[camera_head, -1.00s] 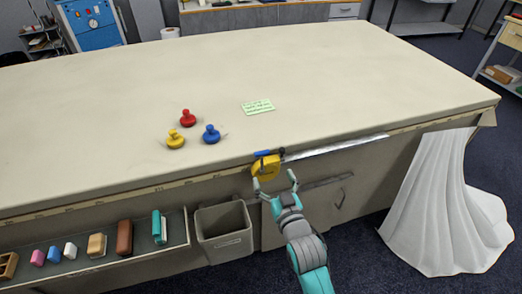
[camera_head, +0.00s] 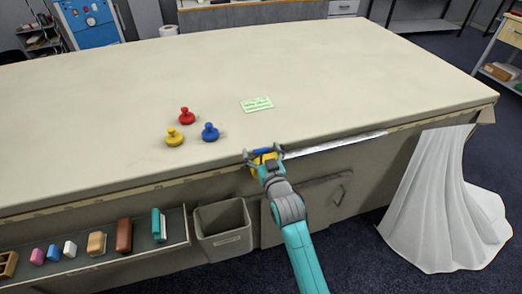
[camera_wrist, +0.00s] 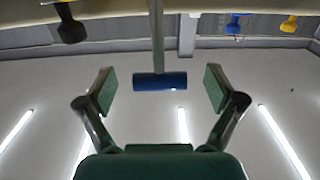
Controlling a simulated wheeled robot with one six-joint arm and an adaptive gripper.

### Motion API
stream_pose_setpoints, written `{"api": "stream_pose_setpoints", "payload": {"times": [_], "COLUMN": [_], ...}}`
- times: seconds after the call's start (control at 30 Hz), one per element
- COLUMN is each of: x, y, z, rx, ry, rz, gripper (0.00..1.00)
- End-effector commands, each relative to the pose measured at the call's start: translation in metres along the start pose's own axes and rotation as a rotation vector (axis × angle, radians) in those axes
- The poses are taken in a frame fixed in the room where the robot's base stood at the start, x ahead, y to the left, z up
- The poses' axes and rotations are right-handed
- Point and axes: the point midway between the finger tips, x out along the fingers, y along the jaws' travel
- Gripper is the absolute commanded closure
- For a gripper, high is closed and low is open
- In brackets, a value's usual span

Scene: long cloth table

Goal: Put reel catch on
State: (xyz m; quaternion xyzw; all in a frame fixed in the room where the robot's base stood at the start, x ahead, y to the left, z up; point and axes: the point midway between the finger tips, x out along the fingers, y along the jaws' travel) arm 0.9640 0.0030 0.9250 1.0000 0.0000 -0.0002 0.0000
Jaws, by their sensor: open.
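The yellow reel (camera_head: 256,168) sits at the table's front edge and is partly hidden by my gripper. A small blue bar (camera_head: 262,150), likely the catch, lies at its top. In the wrist view the blue bar (camera_wrist: 160,81) is a short cylinder on a thin grey stem, between my two fingers with a gap on each side. My gripper (camera_head: 263,152) is open around the bar; its fingers also show in the wrist view (camera_wrist: 160,90). A silver strip (camera_head: 335,145) runs right along the table edge from the reel.
Red (camera_head: 187,116), yellow (camera_head: 174,137) and blue (camera_head: 210,132) knobs stand on the table, near a green note (camera_head: 257,104). Below the edge are a grey bin (camera_head: 222,228) and a shelf (camera_head: 90,256) with several small blocks. White cloth (camera_head: 440,205) hangs at right.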

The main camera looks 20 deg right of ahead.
Motion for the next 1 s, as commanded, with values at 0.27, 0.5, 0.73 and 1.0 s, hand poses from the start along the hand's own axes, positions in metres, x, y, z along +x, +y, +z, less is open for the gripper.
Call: {"api": "stream_pose_setpoints", "payload": {"times": [0.27, 0.5, 0.73, 1.0], "x": [0.0003, 0.0002, -0.0003, -0.0072], "y": [0.0, 0.0, 0.0, 0.0001], "z": [0.0, 0.0, 0.0001, 0.0023], "rx": [0.0, 0.0, 0.0, -0.001], "ry": [0.0, 0.0, 0.007, 0.09], "rz": [0.0, 0.0, 0.0, 0.0], "gripper": [0.2, 0.8, 0.96, 0.96]}}
